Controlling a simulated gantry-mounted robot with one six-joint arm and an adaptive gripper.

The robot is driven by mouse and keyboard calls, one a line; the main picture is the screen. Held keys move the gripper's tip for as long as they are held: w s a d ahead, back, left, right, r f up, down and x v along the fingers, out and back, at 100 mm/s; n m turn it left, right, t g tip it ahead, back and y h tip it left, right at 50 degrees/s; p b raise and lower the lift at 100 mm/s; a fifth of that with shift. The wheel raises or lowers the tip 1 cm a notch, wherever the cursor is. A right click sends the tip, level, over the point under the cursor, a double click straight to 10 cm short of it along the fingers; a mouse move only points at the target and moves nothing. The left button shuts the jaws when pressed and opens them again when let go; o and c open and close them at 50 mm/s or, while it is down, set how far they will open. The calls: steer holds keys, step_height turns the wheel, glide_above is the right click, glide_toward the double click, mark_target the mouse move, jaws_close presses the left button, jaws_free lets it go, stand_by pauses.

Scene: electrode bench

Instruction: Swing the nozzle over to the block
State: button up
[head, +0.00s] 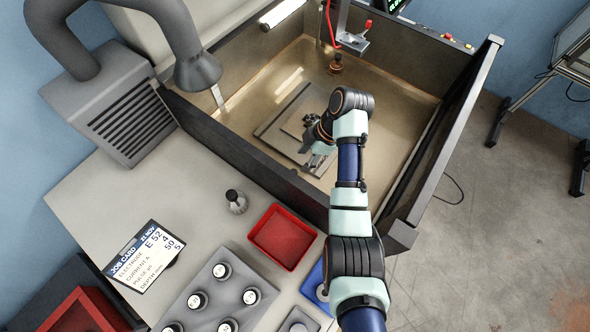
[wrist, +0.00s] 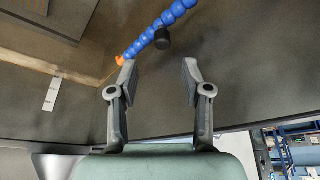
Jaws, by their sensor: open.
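The nozzle shows in the wrist view as a blue segmented hose (wrist: 160,25) with an orange tip (wrist: 120,60). A dark round knob (wrist: 162,38) sits beside the hose. My gripper (wrist: 158,74) is open and empty, its fingers apart, with the hose beyond the fingertips and the orange tip near the left finger. In the head view my gripper (head: 316,160) is down inside the tank, near its front wall. A grey plate with a lighter flat block (head: 297,122) on it lies left of my wrist. My arm covers part of it, and I cannot make out the nozzle there.
The tank's front wall (head: 240,143) and right wall (head: 455,110) stand close around my arm. An electrode head (head: 335,65) hangs at the back. Outside are a red tray (head: 282,237), a job card (head: 145,257), a small electrode holder (head: 236,201) and a rack (head: 215,300).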

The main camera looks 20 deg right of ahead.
mark_target(295, 171)
steer(key=x, duration=0.8)
steer(key=shift+s+a, duration=0.1)
steer(key=shift+s, duration=0.1)
jaws_close()
